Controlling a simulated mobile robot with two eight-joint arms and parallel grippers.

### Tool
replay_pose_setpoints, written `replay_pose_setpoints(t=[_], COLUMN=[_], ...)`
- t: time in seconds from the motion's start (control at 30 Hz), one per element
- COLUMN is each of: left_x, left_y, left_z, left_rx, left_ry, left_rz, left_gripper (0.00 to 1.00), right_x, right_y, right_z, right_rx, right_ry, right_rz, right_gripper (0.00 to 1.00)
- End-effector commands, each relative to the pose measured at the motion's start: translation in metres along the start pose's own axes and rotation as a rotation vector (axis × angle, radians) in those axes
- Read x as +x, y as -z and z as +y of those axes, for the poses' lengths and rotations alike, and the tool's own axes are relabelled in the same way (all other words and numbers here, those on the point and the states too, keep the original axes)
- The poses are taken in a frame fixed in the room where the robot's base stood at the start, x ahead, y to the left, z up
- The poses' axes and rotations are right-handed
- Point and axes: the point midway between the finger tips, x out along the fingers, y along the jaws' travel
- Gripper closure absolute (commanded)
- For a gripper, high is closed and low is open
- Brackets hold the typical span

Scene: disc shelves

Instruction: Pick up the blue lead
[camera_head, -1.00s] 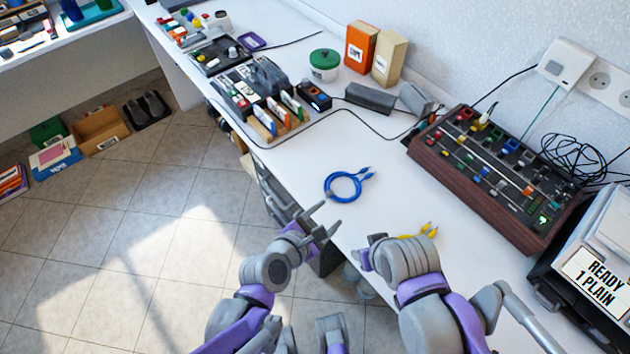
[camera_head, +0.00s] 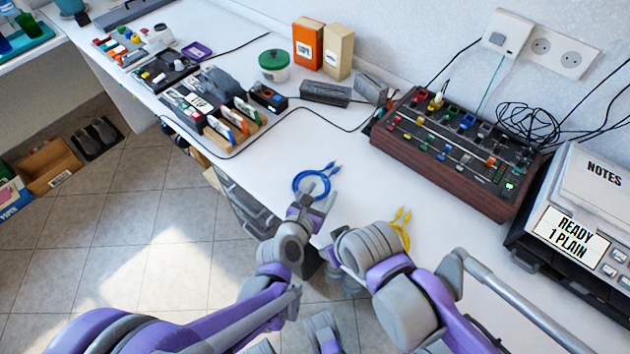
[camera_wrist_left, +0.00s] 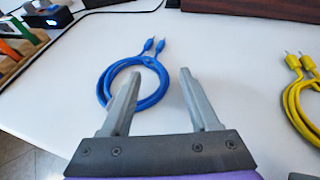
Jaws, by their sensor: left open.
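The blue lead (camera_head: 297,181) lies coiled on the white desk, its two plugs pointing away to the upper right. In the left wrist view the blue lead (camera_wrist_left: 104,84) shows ahead of the fingers, partly hidden behind the left finger. My left gripper (camera_head: 316,197) is open and empty at the near edge of the coil; in its wrist view the gripper (camera_wrist_left: 158,82) has its fingers spread. I cannot tell whether it touches the lead. My right gripper (camera_head: 333,255) is near the desk's front edge, and its fingers are mostly hidden by its own wrist.
A yellow lead (camera_head: 403,228) lies right of the blue one, close to my right arm. A wooden-sided mixer panel (camera_head: 440,171) stands behind, with a printer (camera_head: 590,205) at the right. A black cable (camera_head: 262,137) runs behind the coil. The desk around the blue lead is clear.

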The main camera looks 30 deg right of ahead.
Motion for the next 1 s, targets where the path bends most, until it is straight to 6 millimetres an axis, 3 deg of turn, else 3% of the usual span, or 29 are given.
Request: replay_pose_setpoints(t=[0.1, 0.37, 0.7, 1.0], left_x=[0.0128, 0.0155, 0.0153, 0.0151], left_y=[0.0005, 0.0001, 0.0003, 0.0005], left_z=[-0.0002, -0.0001, -0.0001, 0.0], left_rx=[-0.001, 0.0, 0.0, 0.0], left_ry=[0.001, 0.0, 0.001, 0.001], left_rz=[0.0, 0.0, 0.001, 0.001], left_gripper=[0.39, 0.39, 0.98, 1.0], right_x=[0.0015, 0.0014, 0.0014, 0.0015], right_y=[-0.0006, -0.0006, -0.0006, -0.0006], right_z=[0.0, 0.0, 0.0, 0.0], right_rx=[0.0, 0.0, 0.0, 0.0], right_ry=[0.0, 0.0, 0.0, 0.0], right_rz=[-0.001, -0.001, -0.001, -0.001], right_gripper=[0.5, 0.5, 0.5, 0.5])
